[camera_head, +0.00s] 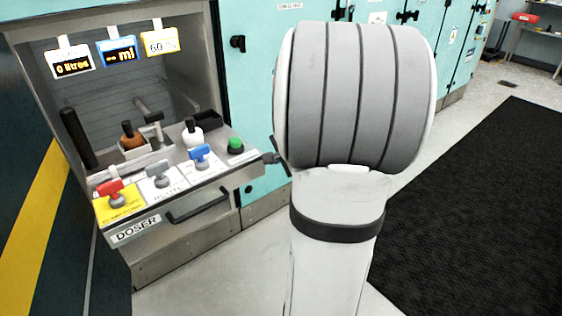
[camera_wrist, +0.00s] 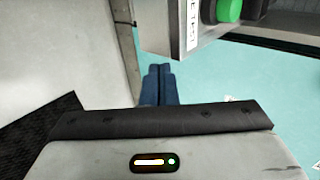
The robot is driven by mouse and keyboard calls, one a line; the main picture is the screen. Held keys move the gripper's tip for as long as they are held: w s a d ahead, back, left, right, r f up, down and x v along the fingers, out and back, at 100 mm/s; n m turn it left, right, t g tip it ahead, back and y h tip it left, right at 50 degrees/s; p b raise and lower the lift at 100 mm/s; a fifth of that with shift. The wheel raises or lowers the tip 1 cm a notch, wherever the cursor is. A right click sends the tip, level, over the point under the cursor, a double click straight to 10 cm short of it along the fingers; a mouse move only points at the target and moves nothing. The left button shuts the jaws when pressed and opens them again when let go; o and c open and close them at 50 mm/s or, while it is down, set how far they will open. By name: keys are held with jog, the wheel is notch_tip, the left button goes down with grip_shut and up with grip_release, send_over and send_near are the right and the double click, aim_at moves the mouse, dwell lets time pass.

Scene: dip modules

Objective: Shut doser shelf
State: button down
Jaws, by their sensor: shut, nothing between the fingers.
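The doser shelf (camera_head: 165,229) stands out from its cabinet bay at the left of the head view. Its front bears a DOSER label and a dark bar handle (camera_head: 198,206). My gripper (camera_head: 270,158) is at the right end of the shelf's front, mostly hidden behind my arm. In the wrist view the blue fingers (camera_wrist: 158,72) are together and empty. The shelf's corner (camera_wrist: 160,30) is just ahead and right of them there. I cannot tell whether they touch it.
On the shelf's top are a red valve (camera_head: 116,192), a grey valve (camera_head: 159,174), a blue valve (camera_head: 200,156) and a green button (camera_head: 235,145). Bottles stand behind them. Three displays hang above. Teal cabinets (camera_head: 248,95) line the back. A black mat (camera_head: 480,210) lies right on clear floor.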

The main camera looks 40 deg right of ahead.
jog(key=shift+w, duration=1.05)
